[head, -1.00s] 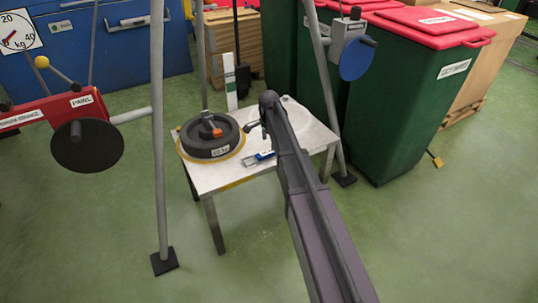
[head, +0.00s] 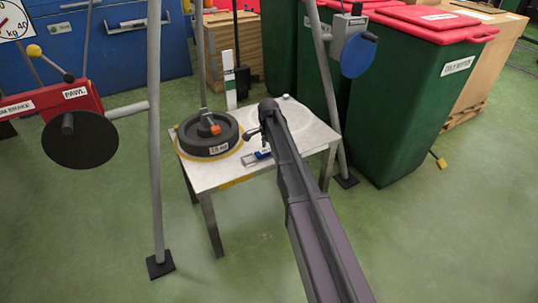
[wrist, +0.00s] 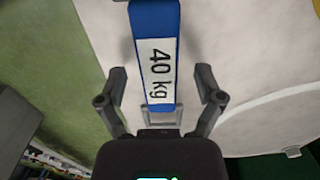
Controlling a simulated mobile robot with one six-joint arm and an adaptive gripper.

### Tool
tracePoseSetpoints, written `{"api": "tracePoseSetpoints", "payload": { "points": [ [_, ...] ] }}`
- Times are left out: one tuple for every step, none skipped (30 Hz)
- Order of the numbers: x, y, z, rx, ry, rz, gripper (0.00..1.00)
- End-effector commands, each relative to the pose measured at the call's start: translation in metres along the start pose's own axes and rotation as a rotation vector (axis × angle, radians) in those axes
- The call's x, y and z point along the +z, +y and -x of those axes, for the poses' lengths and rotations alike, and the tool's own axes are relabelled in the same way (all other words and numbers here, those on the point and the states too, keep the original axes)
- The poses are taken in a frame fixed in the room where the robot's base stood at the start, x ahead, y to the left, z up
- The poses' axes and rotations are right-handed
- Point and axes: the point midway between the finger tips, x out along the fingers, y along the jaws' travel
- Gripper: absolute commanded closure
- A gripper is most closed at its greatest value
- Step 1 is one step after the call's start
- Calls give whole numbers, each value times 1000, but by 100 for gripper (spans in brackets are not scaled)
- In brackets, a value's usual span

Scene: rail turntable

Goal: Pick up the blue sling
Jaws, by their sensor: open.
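The blue sling (wrist: 153,25) shows in the wrist view with a white "40 kg" label and a grey metal buckle at its near end. In the head view, the sling (head: 263,154) lies on the small table (head: 218,178), partly hidden by my arm. My gripper (wrist: 160,78) is open, with one finger on each side of the sling in the wrist view and visible gaps between. In the head view, my gripper (head: 254,133) is above the table near the sling; I cannot tell its exact height.
A dark round weight (head: 208,134) with an orange part sits left on the table. Grey posts (head: 155,150) stand around it. A red arm labelled PAWL (head: 75,98) is at left. Green bins with red lids (head: 420,95) stand right. The floor in front is clear.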

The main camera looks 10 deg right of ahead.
Motion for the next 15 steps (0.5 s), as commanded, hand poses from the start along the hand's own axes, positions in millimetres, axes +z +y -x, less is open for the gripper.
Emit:
{"api": "tracePoseSetpoints", "payload": {
  "points": [
    [0, 0, 0, 0, 0, 0, 14],
    [0, 0, 0, 0, 0, 0, 14],
    [0, 0, 0, 0, 0, 0, 14],
    [0, 0, 0, 0, 0, 0, 14],
    [0, 0, 0, 0, 0, 0, 14],
    [0, 0, 0, 0, 0, 0, 14],
    [0, 0, 0, 0, 0, 0, 14],
    [0, 0, 0, 0, 0, 0, 14],
    [0, 0, 0, 0, 0, 0, 14],
    [0, 0, 0, 0, 0, 0, 14],
    [0, 0, 0, 0, 0, 0, 14],
    [0, 0, 0, 0, 0, 0, 14],
    [0, 0, 0, 0, 0, 0, 14],
    [0, 0, 0, 0, 0, 0, 14],
    [0, 0, 0, 0, 0, 0, 14]
  ]
}}
